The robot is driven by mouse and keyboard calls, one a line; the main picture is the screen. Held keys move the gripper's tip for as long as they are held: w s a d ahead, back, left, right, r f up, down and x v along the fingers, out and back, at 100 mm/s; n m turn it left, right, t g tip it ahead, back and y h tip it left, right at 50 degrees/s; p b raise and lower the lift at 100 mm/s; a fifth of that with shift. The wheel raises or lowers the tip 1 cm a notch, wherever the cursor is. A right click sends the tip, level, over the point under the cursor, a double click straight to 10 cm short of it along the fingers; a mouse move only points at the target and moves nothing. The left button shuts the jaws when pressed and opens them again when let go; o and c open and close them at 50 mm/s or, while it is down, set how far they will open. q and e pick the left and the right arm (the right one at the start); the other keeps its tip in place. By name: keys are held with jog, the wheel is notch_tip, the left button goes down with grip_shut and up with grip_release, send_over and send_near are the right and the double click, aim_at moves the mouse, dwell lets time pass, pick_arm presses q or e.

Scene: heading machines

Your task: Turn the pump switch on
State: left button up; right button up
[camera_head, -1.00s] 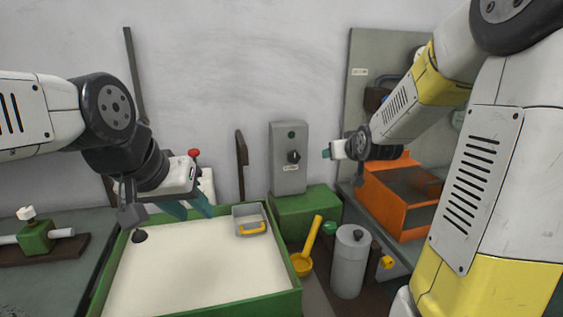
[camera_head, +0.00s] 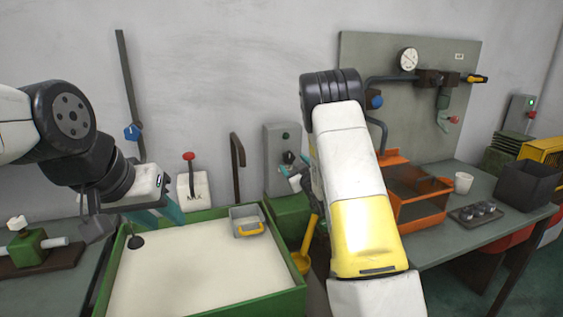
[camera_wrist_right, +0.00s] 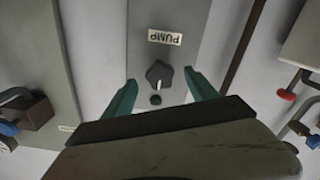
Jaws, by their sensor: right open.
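The pump switch is a dark rotary knob on a grey box (camera_head: 275,160), with a small green lamp above it. In the right wrist view the picture is upside down: the dark knob (camera_wrist_right: 158,73) with a white pointer mark lies below the PUMP label (camera_wrist_right: 165,38). My right gripper (camera_head: 287,171) is open in front of the box. Its teal fingers stand on either side of the knob in the right wrist view; contact cannot be told. My left gripper (camera_head: 160,215) is open and empty over the green-edged tray (camera_head: 262,298).
The milk-white tray holds a grey scoop box (camera_head: 247,216). A yellow ladle (camera_head: 308,240) stands near my right arm. An orange bin (camera_head: 420,212), small cups and a dark box (camera_head: 528,183) stand on the right table. A red-topped lever (camera_head: 189,158) is left of the pump box.

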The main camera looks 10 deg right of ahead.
aim_at(290, 160)
jog(key=shift+w+a, duration=0.2)
jog(key=shift+w, duration=0.8)
jog(key=shift+w+a, duration=0.15)
jog(key=shift+w, duration=0.8)
jog(key=c, duration=1.4)
